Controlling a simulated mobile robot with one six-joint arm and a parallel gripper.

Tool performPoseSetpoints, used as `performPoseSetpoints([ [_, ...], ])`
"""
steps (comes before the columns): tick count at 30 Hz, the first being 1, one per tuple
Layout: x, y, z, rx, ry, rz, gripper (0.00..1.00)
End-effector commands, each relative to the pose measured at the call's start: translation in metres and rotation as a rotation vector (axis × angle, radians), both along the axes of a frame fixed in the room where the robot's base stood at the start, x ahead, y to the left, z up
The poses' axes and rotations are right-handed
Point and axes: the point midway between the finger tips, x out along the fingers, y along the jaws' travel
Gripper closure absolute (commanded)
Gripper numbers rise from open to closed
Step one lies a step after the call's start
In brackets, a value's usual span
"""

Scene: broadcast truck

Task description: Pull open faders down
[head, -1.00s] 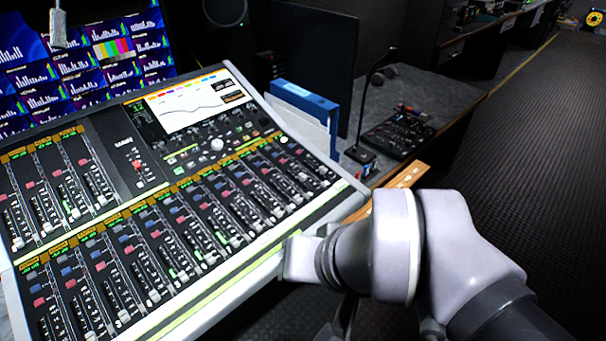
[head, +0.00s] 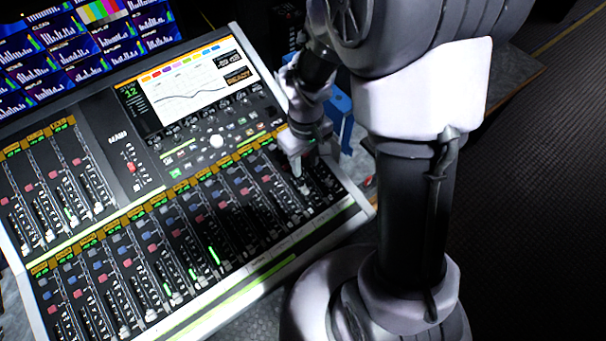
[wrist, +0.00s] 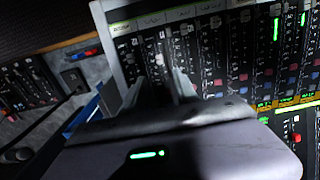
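The mixing console (head: 222,280) fills the left and middle of the head view, with two banks of fader strips. Several lower-bank faders have lit green bars beside them, such as the green-lit fader (head: 213,255) right of the middle. Lit green bars also show in the wrist view (wrist: 276,28) at the upper right. My gripper (head: 297,168) points down over the right end of the lower bank. In the wrist view my gripper (wrist: 158,84) shows two fingers apart over the strips, with nothing clearly held. Whether a fingertip touches a fader cannot be told.
The console screen (head: 190,90) and monitors (head: 60,50) stand behind the faders. A blue binder (head: 340,108) is beside the console's right edge, partly hidden by my arm. Dark floor (head: 530,200) lies open at right.

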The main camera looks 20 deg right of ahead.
Motion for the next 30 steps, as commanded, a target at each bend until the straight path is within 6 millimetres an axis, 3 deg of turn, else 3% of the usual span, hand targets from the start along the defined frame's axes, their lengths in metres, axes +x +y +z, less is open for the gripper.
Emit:
performPoseSetpoints([
  [1, -0.001, 0.000, -0.022, -0.001, 0.005, 0.000, 0.64],
  [6, -0.002, 0.000, -0.074, 0.000, 0.005, -0.002, 0.64],
  [12, -0.001, 0.000, -0.113, 0.000, 0.003, -0.002, 0.64],
  [18, -0.001, 0.000, -0.126, 0.001, 0.001, -0.003, 0.64],
  [26, -0.001, 0.000, -0.126, 0.001, 0.000, -0.003, 0.64],
  [30, -0.001, 0.000, -0.126, 0.001, 0.000, -0.003, 0.91],
])
